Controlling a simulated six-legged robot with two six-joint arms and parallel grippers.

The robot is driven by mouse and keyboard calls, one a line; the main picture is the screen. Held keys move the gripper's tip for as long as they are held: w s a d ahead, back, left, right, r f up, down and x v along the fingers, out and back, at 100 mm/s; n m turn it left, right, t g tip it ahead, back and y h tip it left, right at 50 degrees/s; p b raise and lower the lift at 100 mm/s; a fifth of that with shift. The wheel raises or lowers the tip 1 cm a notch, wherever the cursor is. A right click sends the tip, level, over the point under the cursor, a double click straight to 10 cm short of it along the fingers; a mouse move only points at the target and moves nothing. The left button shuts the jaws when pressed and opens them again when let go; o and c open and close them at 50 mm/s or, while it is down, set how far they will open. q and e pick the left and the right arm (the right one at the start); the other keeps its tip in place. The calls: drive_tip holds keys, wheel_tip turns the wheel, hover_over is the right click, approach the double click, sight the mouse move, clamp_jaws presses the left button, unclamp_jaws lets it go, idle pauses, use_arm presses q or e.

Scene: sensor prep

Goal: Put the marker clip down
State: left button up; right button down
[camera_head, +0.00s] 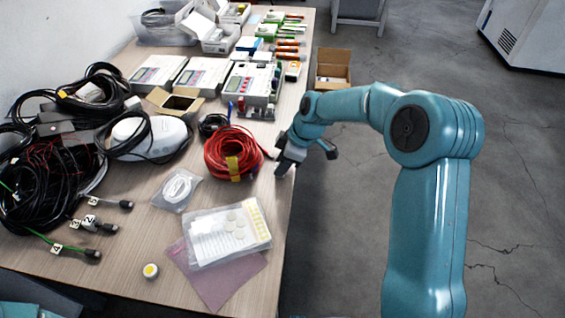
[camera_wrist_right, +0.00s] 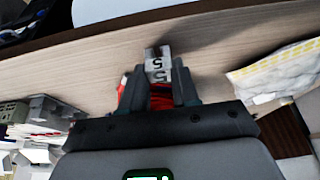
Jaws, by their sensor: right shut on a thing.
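My right gripper (camera_head: 284,163) is at the right edge of the table, just right of the red cable coil (camera_head: 231,154). In the right wrist view, the gripper (camera_wrist_right: 160,82) is shut on a small pale marker clip (camera_wrist_right: 158,66) bearing the number 5, held between the fingertips. The wooden tabletop (camera_wrist_right: 95,65) shows behind the clip; I cannot tell whether they touch. In the head view the clip cannot be made out. Cable ends with white number tags, such as the one with 4 (camera_head: 57,248), lie at the left. My left gripper is out of view.
A bagged white cable (camera_head: 177,189) and a round yellow-and-white item (camera_head: 151,271) are nearby. Black cables crowd the left. Bare table shows around the bagged cable.

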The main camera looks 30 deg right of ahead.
drive_tip(key=shift+f, duration=0.15)
drive_tip(key=c, duration=0.8)
unclamp_jaws()
drive_tip(key=shift+c, duration=0.2)
drive_tip(key=shift+r, duration=0.3)
drive_tip(key=v, duration=1.1)
drive_tip(key=shift+d+r+p, duration=0.15)
drive_tip(key=shift+r+p, duration=0.25)
drive_tip(key=shift+p, duration=0.05)
drive_tip(key=shift+s+f, duration=0.1)
drive_tip(key=shift+s, duration=0.05)
